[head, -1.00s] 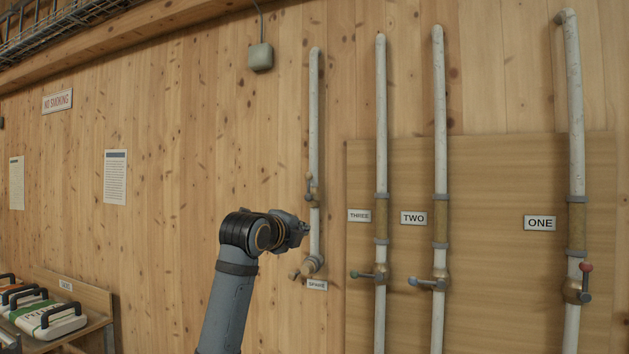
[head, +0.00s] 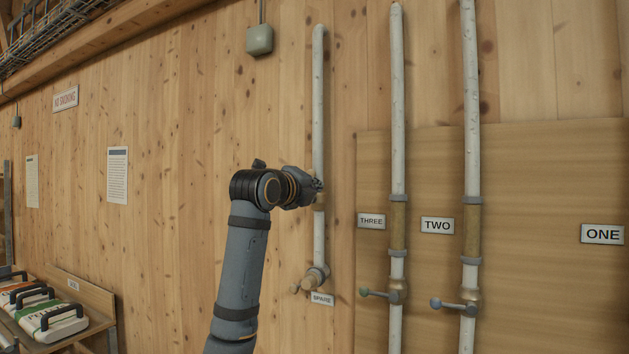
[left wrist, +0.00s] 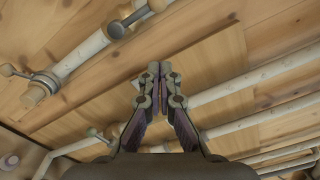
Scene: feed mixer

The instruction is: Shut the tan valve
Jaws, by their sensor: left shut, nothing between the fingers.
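The SPARE pipe (head: 319,110) is a thin white upright pipe on the plank wall. At its foot is a tan valve (head: 312,281) with a tan-knobbed handle sticking out to the left. This end also shows in the left wrist view (left wrist: 39,90), apart from my fingers. Higher on the same pipe is a second valve (left wrist: 118,29) with a grey lever; in the head view its upper part is hidden behind my gripper. My left gripper (head: 317,186) is shut and empty in front of that upper valve; contact cannot be told. My right gripper is out of view.
Pipe THREE (head: 397,120) with a green-knobbed valve and pipe TWO (head: 472,120) with a blue-knobbed valve stand to the right on a wooden board (head: 560,180). Bags (head: 55,318) lie on a shelf at lower left.

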